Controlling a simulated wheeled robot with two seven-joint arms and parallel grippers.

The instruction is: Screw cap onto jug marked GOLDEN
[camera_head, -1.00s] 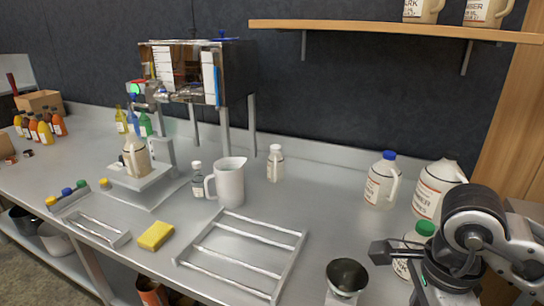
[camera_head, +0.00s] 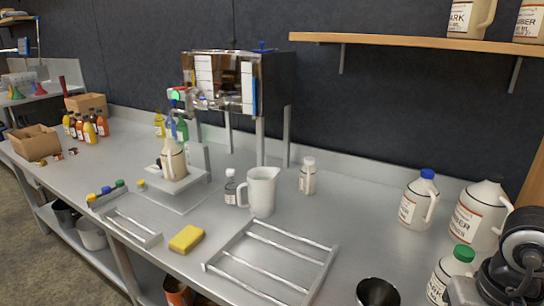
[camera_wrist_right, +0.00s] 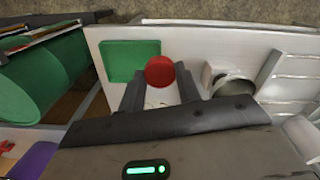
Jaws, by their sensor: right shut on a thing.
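My right gripper (camera_wrist_right: 160,80) shows in the right wrist view with a red cap (camera_wrist_right: 160,71) between its fingertips, shut on it. In the head view my right arm (camera_head: 510,275) is at the lower right; the fingertips and the red cap do not show there. A tan jug (camera_head: 173,160) stands on the small platform under the evaporator spout; its label is too small to read. I cannot make out GOLDEN on any jug. My left gripper is not in view.
A green-capped jug (camera_head: 450,274), a blue-capped jug (camera_head: 417,203) and an AMBER jug (camera_head: 478,217) stand at the right. A white pitcher (camera_head: 263,192), a yellow sponge (camera_head: 187,239) and a wire rack (camera_head: 270,262) occupy the middle.

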